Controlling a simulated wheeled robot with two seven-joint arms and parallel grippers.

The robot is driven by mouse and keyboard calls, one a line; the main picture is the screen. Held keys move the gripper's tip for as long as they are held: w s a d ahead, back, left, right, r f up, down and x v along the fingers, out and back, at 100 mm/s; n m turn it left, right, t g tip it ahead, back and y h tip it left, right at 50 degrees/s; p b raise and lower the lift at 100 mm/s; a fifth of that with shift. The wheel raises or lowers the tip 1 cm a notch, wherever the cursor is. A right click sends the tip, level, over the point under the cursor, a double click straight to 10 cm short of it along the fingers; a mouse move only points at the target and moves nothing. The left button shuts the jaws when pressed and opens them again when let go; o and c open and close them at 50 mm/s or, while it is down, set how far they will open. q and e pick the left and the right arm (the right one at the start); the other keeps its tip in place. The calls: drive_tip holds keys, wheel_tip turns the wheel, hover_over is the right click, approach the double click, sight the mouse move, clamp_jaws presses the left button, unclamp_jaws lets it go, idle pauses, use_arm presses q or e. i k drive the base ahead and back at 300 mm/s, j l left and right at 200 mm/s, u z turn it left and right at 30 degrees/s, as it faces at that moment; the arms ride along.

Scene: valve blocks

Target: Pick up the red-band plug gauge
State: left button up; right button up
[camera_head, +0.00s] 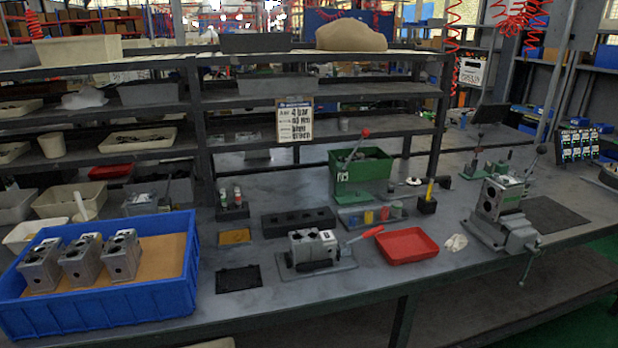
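A small dark stand (233,213) on the bench, behind the blue crate's right end, holds two upright slim pieces with coloured bands. The left piece (223,197) shows a reddish band and looks like a plug gauge. The right piece (238,195) also shows some red and green. They are too small to tell for sure which is the red-band plug gauge. Neither of my grippers is in view, and nothing touches the stand.
A blue crate (100,309) with three metal valve blocks stands at front left. Near the stand are a yellow-brown pad (235,237), a black block with holes (298,222), and a fixtured valve block (315,248). A red tray (407,246) and a vise (505,231) sit farther right.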

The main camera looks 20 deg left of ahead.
sight(237, 189)
drive_tip(key=u, duration=1.2)
